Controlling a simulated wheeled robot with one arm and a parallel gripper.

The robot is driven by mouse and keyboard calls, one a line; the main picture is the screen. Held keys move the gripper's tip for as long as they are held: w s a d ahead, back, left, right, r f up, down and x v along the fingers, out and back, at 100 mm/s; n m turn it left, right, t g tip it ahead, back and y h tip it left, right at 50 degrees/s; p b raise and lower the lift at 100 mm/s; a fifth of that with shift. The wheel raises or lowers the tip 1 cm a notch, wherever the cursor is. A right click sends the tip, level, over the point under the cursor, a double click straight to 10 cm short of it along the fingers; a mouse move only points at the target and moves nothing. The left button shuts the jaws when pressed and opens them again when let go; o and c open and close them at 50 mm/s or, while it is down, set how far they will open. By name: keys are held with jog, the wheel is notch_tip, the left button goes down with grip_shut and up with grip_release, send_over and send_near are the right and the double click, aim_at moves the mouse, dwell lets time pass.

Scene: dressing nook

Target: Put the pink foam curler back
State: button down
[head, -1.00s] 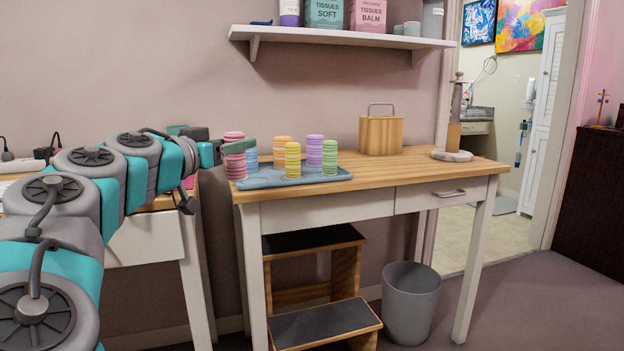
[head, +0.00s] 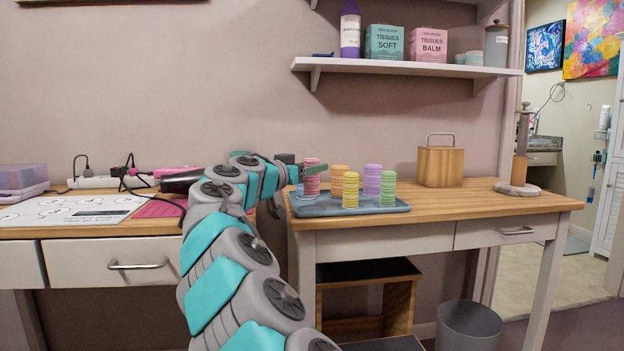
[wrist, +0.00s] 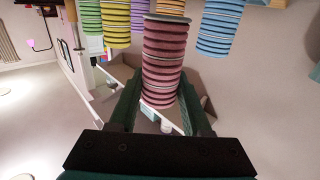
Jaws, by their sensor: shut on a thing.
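The pink foam curler (head: 311,184) is a ridged, dusky pink cylinder, upright at the left end of the blue-grey tray (head: 325,211). My gripper (head: 308,169) reaches it from the left and is shut on it. In the wrist view the curler (wrist: 162,65) stands between the two dark green fingers. Whether its base touches the tray I cannot tell. Orange (head: 340,174), yellow (head: 350,190), purple (head: 372,180) and green (head: 388,188) curlers stand on the tray.
The tray lies on a wood-topped table (head: 460,205), with a wooden box (head: 440,166) behind and a stand (head: 518,160) at right. A shelf (head: 420,67) hangs above. A desk (head: 60,218) is at left. A step stool (head: 365,290) and grey bin (head: 468,327) are below.

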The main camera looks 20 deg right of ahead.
aim_at(312, 179)
jog(key=shift+w+d, duration=0.25)
jog(key=shift+w, duration=0.05)
jog(key=shift+f+b, duration=0.3)
jog(key=shift+f, duration=1.5)
jog(key=shift+f+b, duration=0.2)
jog(key=shift+b, duration=0.1)
jog(key=shift+c, duration=1.8)
grip_release()
jog(key=shift+r, duration=0.15)
jog(key=shift+r+p, duration=0.25)
jog(key=shift+p, duration=0.25)
jog(key=v, duration=1.2)
jog(key=shift+f, duration=0.15)
